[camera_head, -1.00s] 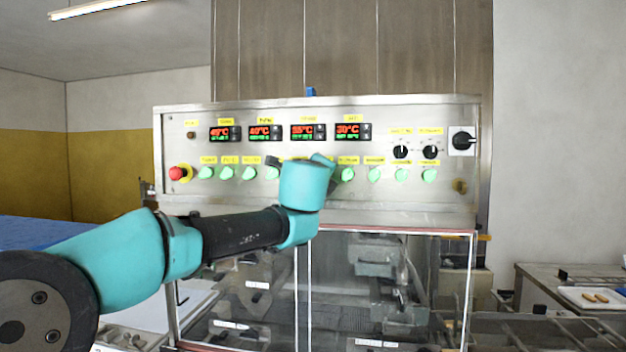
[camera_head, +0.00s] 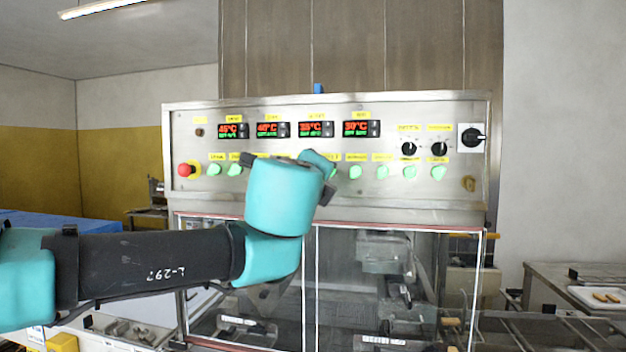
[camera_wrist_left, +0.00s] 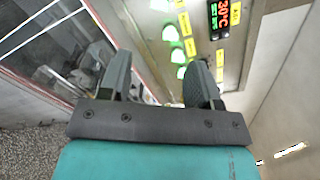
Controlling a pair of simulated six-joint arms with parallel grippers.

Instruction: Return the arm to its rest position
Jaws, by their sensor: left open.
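My left arm, teal and black, comes in from the left in the head view and stands in front of the control panel (camera_head: 340,200). Its wrist covers part of the row of green buttons. My left gripper's fingers are mostly hidden behind the wrist there. In the left wrist view, my left gripper (camera_wrist_left: 160,85) is open, with its two dark fingers apart and nothing between them. Green buttons (camera_wrist_left: 174,33) and a red-digit display (camera_wrist_left: 222,14) lie beyond the fingers. My right gripper is not in view.
A red emergency knob (camera_head: 185,169) sits at the panel's left end. Below the panel is a glass-fronted enclosure (camera_head: 400,290). A tray with brown pieces (camera_head: 600,298) is at the far right. A blue surface (camera_head: 60,220) lies behind the arm at left.

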